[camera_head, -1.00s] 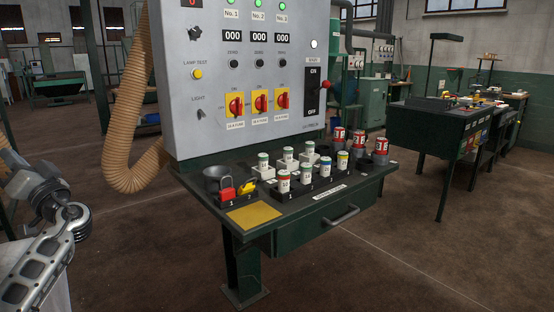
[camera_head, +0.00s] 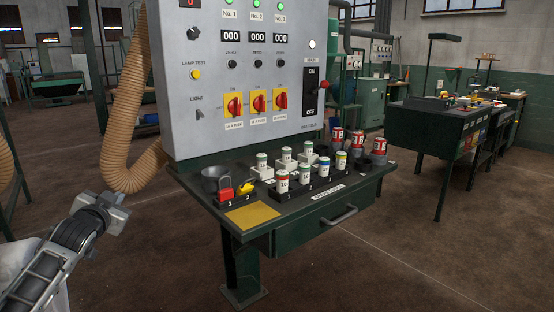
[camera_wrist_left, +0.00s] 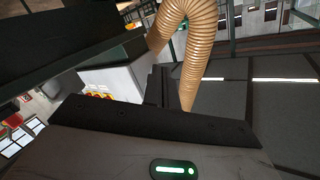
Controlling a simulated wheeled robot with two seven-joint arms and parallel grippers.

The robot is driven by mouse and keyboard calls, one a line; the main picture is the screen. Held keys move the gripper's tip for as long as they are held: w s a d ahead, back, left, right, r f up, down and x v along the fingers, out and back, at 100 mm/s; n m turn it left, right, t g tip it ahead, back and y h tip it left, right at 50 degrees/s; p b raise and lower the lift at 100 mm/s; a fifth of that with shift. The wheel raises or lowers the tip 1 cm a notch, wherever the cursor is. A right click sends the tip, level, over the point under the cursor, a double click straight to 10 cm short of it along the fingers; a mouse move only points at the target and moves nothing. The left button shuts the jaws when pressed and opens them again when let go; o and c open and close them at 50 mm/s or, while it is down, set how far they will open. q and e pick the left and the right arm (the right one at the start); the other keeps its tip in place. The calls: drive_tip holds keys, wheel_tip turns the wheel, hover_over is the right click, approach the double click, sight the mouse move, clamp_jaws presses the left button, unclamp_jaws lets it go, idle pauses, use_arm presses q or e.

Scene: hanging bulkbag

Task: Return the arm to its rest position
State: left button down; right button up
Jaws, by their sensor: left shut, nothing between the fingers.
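My left arm comes in at the lower left of the head view. Its grey end with the left gripper (camera_head: 112,206) is in free air, left of the green workbench and apart from it. In the left wrist view the dark fingers (camera_wrist_left: 160,86) are together, with nothing held between them. My right arm and gripper are not in view.
A grey control panel (camera_head: 215,80) stands on the green bench (camera_head: 290,232), which holds labelled canisters, red and yellow padlocks and a yellow pad (camera_head: 252,215). A ribbed tan hose (camera_head: 128,125) hangs close behind my left gripper. Open floor lies around the bench.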

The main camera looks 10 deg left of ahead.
use_arm(q)
drive_tip(key=s+d+f+m+g+h, duration=0.1)
drive_tip(key=s+d+f+h, duration=0.2)
drive_tip(key=s+d+f, duration=0.6)
drive_tip(key=s+d+f+g+h, duration=0.25)
drive_tip(key=s+d+f, duration=0.35)
drive_tip(key=d+f, duration=0.6)
drive_tip(key=s+d+r+n+g+h+p, duration=0.1)
drive_tip(key=s+d+p, duration=0.2)
drive_tip(key=s+d, duration=0.3)
drive_tip(key=s+d+r+n+h+p, duration=0.1)
drive_tip(key=s+d, duration=0.5)
drive_tip(key=s, duration=0.6)
drive_tip(key=shift+s+d+r+g+h+p, duration=0.25)
drive_tip(key=shift+d+r+g+h+p, duration=0.15)
drive_tip(key=shift+p, duration=0.75)
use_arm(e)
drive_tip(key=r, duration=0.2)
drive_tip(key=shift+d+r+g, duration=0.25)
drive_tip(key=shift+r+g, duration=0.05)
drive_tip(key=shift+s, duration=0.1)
